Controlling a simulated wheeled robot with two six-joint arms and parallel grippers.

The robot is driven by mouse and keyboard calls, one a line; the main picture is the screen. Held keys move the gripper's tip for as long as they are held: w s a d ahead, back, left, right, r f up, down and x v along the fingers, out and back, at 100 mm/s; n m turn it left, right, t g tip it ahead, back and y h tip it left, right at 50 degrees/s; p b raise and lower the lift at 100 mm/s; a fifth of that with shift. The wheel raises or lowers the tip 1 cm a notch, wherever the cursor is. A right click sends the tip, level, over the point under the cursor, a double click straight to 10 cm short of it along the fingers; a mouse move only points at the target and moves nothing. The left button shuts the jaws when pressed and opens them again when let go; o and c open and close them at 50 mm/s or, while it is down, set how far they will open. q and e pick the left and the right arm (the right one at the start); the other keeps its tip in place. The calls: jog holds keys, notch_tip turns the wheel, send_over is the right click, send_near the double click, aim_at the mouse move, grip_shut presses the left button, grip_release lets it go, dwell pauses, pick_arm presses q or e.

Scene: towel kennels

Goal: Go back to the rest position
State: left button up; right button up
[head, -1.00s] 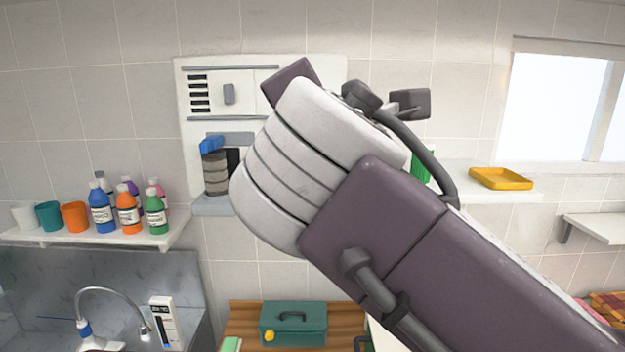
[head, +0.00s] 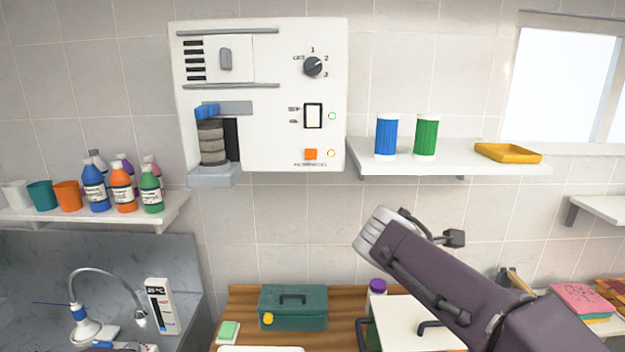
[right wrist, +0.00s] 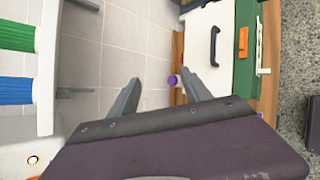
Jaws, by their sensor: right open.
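My right arm comes in from the lower right of the head view, and its wrist end hangs in the air in front of the tiled wall. The fingers of my right gripper (right wrist: 160,100) show in the right wrist view, spread apart with nothing between them. Past the fingers are wall tiles and the white box lid (right wrist: 206,50) on the bench. In the head view the gripper's fingers are hidden. My left gripper is in neither current view.
The white wall machine (head: 265,95) hangs above the bench. The right shelf (head: 450,160) holds a blue canister (head: 386,136), a green canister (head: 426,136) and a yellow tray (head: 508,152). A green toolbox (head: 293,307) stands below. Bottles and cups fill the left shelf (head: 100,217).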

jog(key=s+d+f+m+g+y+b, duration=0.1)
jog(key=s+d+f+m+g, duration=0.3)
jog(key=f, duration=0.8)
jog(key=s+f+m+g+y+b, duration=0.1)
jog(key=s+f+m+g+y, duration=0.15)
jog(key=s+f, duration=0.6)
jog(key=s+a+f+m+y, duration=0.1)
jog(key=s+a+f+m, duration=0.2)
jog(key=f+m, duration=0.3)
jog(key=s+a+f+m+g+y, duration=0.1)
jog(key=s+a+f+m+y, duration=0.1)
jog(key=s+f+m, duration=0.3)
notch_tip(320, 180, down, 2)
jog(key=shift+a+f+m, duration=0.1)
jog(key=shift+a+m, duration=0.55)
jog(key=shift+m, duration=0.2)
jog(key=shift+g, duration=0.25)
